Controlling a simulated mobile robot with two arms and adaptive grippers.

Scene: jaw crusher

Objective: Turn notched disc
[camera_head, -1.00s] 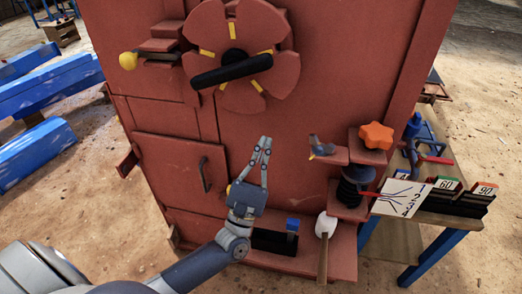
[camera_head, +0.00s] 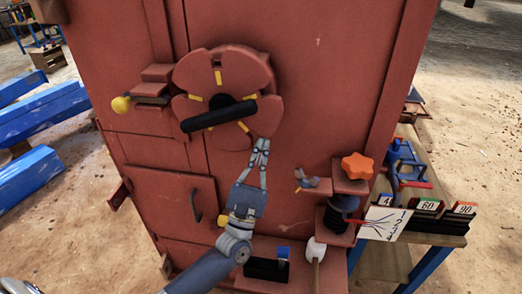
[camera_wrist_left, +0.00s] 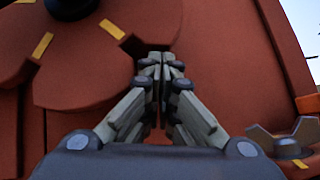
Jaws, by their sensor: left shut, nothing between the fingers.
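The notched disc (camera_head: 258,75) is a red wheel with rounded lobes, notches and yellow marks, mounted upright on the red machine front. A black bar handle (camera_head: 219,114) crosses its hub. In the left wrist view the disc (camera_wrist_left: 85,75) fills the upper left. My left gripper (camera_head: 262,143) is shut and empty, its fingertips at the disc's lower right edge in the head view. In the wrist view its tips (camera_wrist_left: 160,62) are together beside a lobe's edge; I cannot tell whether they touch it.
A yellow-knobbed lever (camera_head: 121,104) sits left of the disc. An orange star knob (camera_head: 357,166) and a small grey wing-shaped part (camera_head: 306,180) are at lower right. A door handle (camera_head: 196,205) is at lower left. A table (camera_head: 440,238) stands right of the machine.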

